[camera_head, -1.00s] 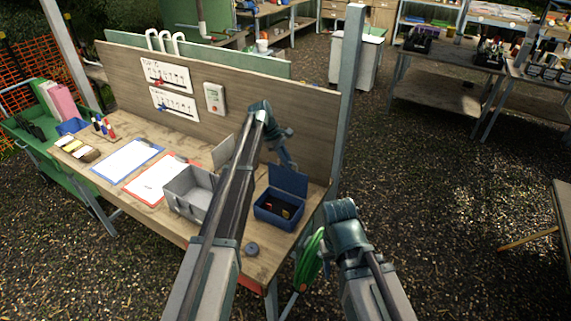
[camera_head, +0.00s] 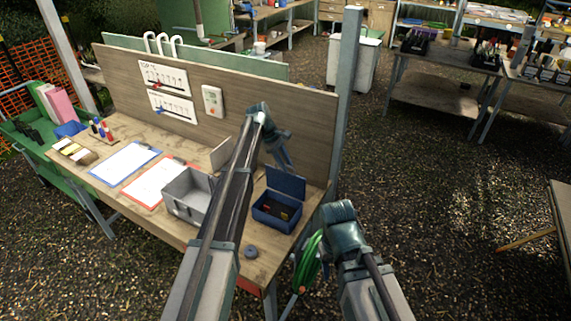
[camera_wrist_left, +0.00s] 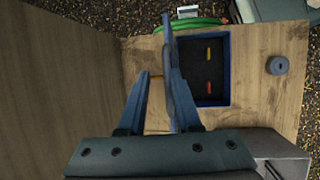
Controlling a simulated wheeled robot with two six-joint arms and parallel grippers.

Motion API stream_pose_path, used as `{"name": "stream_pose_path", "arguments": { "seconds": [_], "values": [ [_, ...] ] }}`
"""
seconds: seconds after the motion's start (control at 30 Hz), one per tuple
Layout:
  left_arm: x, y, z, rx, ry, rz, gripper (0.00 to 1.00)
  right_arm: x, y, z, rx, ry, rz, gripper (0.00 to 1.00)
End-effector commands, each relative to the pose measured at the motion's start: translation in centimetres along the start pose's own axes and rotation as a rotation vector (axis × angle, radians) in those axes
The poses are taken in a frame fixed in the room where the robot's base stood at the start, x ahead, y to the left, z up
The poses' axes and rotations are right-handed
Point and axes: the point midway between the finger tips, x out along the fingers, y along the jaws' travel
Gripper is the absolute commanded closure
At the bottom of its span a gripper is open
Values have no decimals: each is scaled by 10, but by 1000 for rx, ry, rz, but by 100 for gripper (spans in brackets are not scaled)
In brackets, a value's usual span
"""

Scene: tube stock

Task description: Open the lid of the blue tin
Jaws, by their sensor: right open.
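The blue tin (camera_head: 277,212) stands near the right end of the workbench. Its lid (camera_head: 286,181) is raised at the tin's back edge, and the inside shows a few small coloured items. In the left wrist view the dark open inside of the tin (camera_wrist_left: 205,92) is to the right of the upright lid (camera_wrist_left: 169,60). My left gripper (camera_wrist_left: 160,72) is open, its fingers apart close to the lid; whether they touch it I cannot tell. In the head view my left gripper (camera_head: 285,160) is just above the lid. My right gripper (camera_head: 338,210) is open, right of the bench; its fingertips are hard to see.
A grey metal box (camera_head: 190,196) stands left of the tin, and a small round dark piece (camera_head: 250,251) lies in front of it. A wooden back panel (camera_head: 240,105) rises behind. A green hose coil (camera_head: 308,262) hangs at the bench's right end. Clipboards (camera_head: 126,162) lie further left.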

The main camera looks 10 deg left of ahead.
Motion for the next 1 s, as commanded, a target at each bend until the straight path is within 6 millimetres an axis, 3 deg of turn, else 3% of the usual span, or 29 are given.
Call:
{"name": "stream_pose_path", "arguments": {
  "seconds": [0.17, 0.37, 1.0],
  "values": [
    [-5, 0, 1, 1, 3, -3, 61, -6, 0, 0, 1, 0, 0, 50],
    [-26, 0, 2, 1, 2, -1, 61, -25, 2, 1, 4, 0, -1, 50],
    [-128, -1, 3, -1, 1, 2, 61, -117, 11, 8, 5, -3, -2, 50]
  ]
}}
